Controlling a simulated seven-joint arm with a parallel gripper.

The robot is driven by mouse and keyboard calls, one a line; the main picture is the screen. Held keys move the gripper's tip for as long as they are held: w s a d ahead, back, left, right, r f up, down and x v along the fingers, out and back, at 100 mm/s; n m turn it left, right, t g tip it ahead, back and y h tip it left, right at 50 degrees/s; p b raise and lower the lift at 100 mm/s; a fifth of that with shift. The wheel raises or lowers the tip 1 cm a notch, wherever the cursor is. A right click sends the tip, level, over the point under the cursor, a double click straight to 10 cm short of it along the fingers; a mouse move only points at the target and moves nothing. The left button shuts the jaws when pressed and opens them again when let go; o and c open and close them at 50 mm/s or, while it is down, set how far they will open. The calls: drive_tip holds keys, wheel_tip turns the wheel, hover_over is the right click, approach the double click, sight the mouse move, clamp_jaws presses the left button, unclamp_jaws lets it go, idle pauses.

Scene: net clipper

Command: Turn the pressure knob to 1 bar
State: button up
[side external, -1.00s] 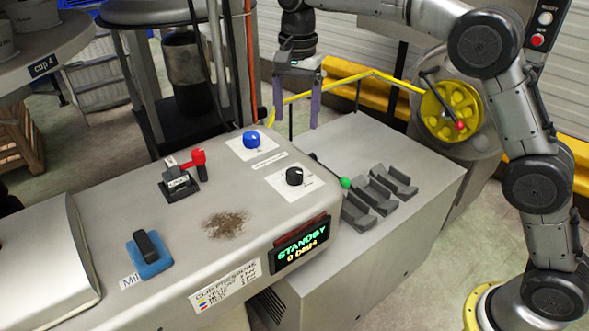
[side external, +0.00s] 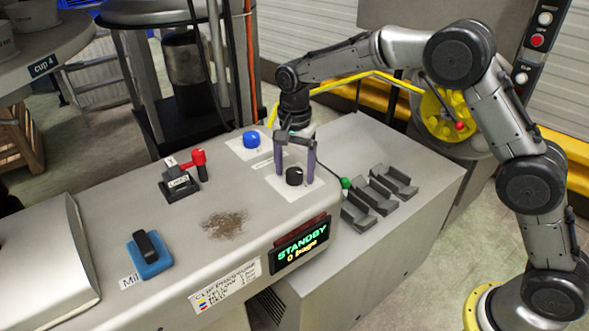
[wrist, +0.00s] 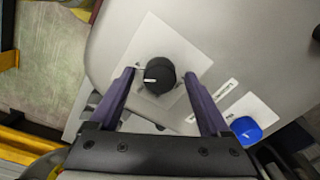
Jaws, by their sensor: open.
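The black knob (side external: 294,176) with a white pointer line sits on a white label plate (side external: 313,187) on top of the grey machine. It also shows in the wrist view (wrist: 159,76), with its white mark towards the left. My gripper (side external: 295,170) is open, with one purple finger on each side of the knob in the side view. In the wrist view my gripper's fingertips (wrist: 168,72) flank the knob with a gap on both sides. The display (side external: 300,244) reads STANDBY and 0 with a unit that looks like bar. The small marks around the knob are unreadable.
A blue knob (side external: 251,139) stands close behind the black one. A red-handled lever (side external: 198,158) and a blue-based switch (side external: 149,254) are further left on the machine.

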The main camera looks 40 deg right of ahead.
drive_tip(key=shift+f, duration=0.25)
clamp_jaws()
idle(0.3)
